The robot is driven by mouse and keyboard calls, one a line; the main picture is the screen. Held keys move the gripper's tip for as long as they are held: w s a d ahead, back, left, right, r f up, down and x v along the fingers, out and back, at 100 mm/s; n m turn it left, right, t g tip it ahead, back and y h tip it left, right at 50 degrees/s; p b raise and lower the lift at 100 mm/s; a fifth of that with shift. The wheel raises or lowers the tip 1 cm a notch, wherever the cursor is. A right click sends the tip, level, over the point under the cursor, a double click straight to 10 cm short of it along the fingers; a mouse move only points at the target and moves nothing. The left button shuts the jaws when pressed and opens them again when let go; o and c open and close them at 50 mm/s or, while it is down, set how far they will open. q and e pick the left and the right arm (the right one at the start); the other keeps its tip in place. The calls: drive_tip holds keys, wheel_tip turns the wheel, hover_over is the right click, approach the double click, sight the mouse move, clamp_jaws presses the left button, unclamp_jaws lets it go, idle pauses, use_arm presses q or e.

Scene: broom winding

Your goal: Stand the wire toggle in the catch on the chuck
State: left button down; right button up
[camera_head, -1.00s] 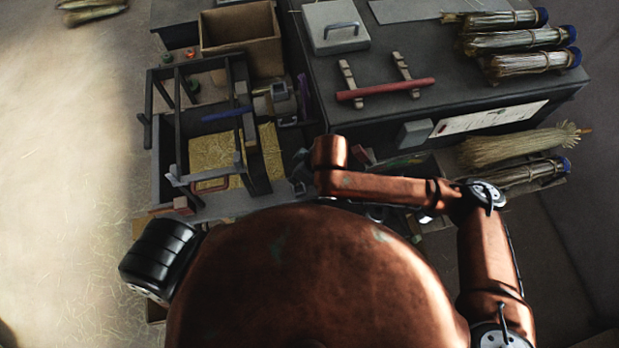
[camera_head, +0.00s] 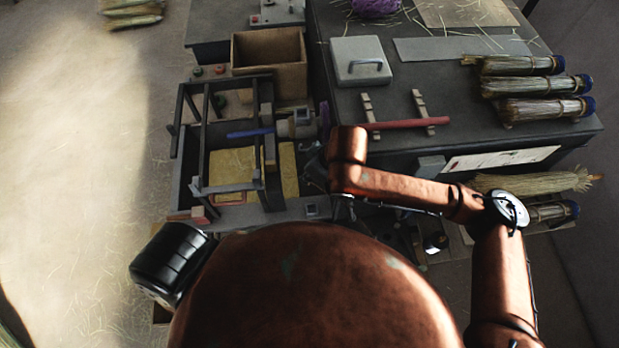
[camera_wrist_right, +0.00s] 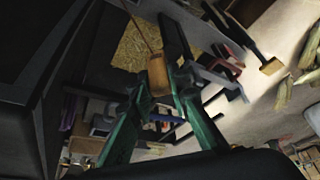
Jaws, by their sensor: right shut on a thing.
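My right gripper (camera_wrist_right: 160,78) shows in the right wrist view with its green fingers shut on a small orange-brown wooden piece, the toggle (camera_wrist_right: 158,76). A thin wire (camera_wrist_right: 141,30) runs from the toggle towards the top of that view. In the head view the right arm's copper links hide most of this gripper. The chuck (camera_head: 302,124) appears as a grey block at the right end of a blue bar (camera_head: 250,132), just left of my right arm. I cannot make out the catch on it. My left gripper is not in view.
An open cardboard box (camera_head: 268,50) is behind.

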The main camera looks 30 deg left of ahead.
wheel_tip(320, 180, up, 13)
drive_tip(key=w+a+p, duration=0.1)
drive_tip(key=p, duration=0.4)
drive_tip(key=w+a+p, duration=0.4)
drive_tip(key=w+a, duration=0.5)
drive_tip(key=w, duration=0.1)
wheel_tip(320, 180, down, 9)
drive_tip(key=b, duration=0.3)
drive_tip(key=shift+a, duration=0.2)
idle(1.6)
